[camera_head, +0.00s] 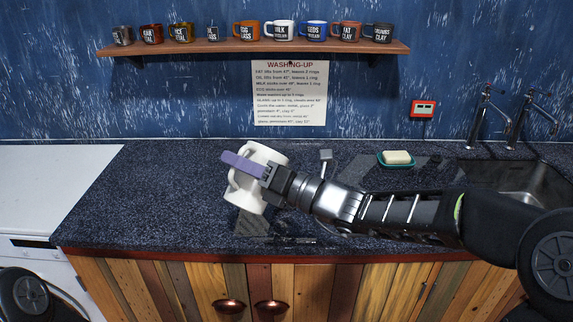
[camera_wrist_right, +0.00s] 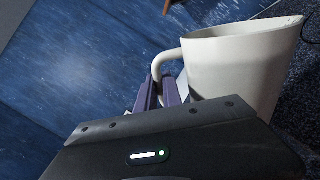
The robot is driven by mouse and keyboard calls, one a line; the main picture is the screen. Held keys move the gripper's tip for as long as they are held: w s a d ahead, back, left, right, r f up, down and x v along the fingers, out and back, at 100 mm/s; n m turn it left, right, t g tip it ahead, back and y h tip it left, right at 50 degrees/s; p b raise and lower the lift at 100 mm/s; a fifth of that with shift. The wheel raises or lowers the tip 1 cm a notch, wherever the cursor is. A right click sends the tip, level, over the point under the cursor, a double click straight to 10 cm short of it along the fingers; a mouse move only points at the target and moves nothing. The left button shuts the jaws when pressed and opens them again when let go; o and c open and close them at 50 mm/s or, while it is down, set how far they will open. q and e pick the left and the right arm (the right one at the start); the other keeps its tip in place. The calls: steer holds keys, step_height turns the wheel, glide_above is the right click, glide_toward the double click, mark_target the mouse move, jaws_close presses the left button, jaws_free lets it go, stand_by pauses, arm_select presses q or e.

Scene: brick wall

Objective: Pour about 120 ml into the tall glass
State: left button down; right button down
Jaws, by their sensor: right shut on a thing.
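A white jug (camera_head: 266,155) is at the middle of the counter in the head view, seeming slightly tilted. My right gripper (camera_head: 243,165), with purple fingers, reaches across it from the right. In the right wrist view the fingers (camera_wrist_right: 160,95) are shut on the handle of the jug (camera_wrist_right: 235,70). Its contents are hidden, and I cannot tell whether its base touches the counter. I cannot make out a tall glass in either view. My left gripper is out of view; only part of my left arm shows at the lower left.
A dark counter (camera_head: 130,200) runs across, with free room at left. A soap dish (camera_head: 383,162) and a sink (camera_head: 515,178) are at right. A small grey object (camera_head: 326,157) stands behind my right arm. Several mugs stand on a wall shelf (camera_head: 230,48) above a washing-up notice (camera_head: 290,95).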

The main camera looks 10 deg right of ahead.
steer(key=shift+s+a+f+n+b, duration=0.15)
steer(key=shift+f+n+b, duration=0.15)
steer(key=shift+f+b, duration=0.15)
steer(key=shift+s+a+f+n+b, duration=0.15)
steer(key=shift+f+n+b, duration=0.15)
steer(key=shift+b, duration=0.25)
steer(key=s+a+f+n+g+b, duration=0.1)
steer(key=s+a+f+n+b, duration=0.1)
steer(key=f+n+b, duration=0.2)
steer(key=s+a+f+n+b, duration=0.2)
steer(key=f+b, duration=0.4)
steer(key=b, duration=0.4)
steer(key=shift+s+a+f+n+g+h+b, duration=0.15)
steer(key=shift+a+f+n+g+h+b, duration=0.3)
steer(key=shift+n, duration=0.95)
steer(key=shift+r, duration=0.25)
